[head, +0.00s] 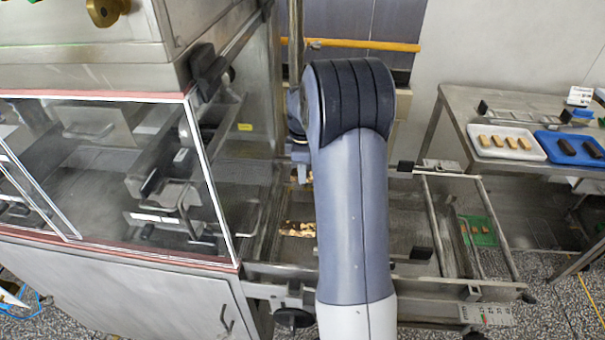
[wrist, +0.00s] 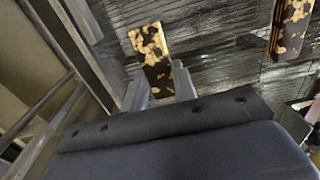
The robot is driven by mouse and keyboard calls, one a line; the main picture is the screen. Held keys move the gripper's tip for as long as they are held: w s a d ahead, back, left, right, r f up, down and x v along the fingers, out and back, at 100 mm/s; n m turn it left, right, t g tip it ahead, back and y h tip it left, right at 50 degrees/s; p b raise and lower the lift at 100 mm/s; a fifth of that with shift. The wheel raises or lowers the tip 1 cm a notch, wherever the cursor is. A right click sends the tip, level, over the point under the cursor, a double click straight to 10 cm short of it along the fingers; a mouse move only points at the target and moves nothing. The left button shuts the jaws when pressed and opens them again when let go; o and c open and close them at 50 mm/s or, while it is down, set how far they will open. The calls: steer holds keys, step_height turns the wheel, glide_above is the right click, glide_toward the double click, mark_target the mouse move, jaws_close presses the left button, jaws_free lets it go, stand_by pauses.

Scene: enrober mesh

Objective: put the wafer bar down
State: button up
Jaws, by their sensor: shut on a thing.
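A wafer bar (wrist: 151,46), dark brown with patchy tan spots, is held between the two pale fingers of my gripper (wrist: 160,80) in the wrist view. My gripper is shut on it, over the dark wire mesh (wrist: 205,60). I cannot tell whether the bar touches the mesh. A second spotted bar (wrist: 290,30) is on the mesh at the right, apart from the held one. In the head view my arm covers most of the gripper and the held bar. Spotted tan pieces (head: 298,229) show on the mesh left of my arm.
The glass-sided machine (head: 110,160) stands at the left. The open mesh frame with metal rails (head: 440,235) runs right of my arm. A steel table at the right bears a white tray (head: 480,147) and a blue tray (head: 556,156). A green card (head: 487,231) lies by the frame's right end.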

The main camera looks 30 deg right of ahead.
steer(key=shift+f, duration=1.05)
steer(key=shift+f, duration=0.15)
steer(key=o, duration=0.8)
steer(key=shift+c, duration=0.2)
step_height(320, 180, up, 12)
steer(key=b, duration=0.1)
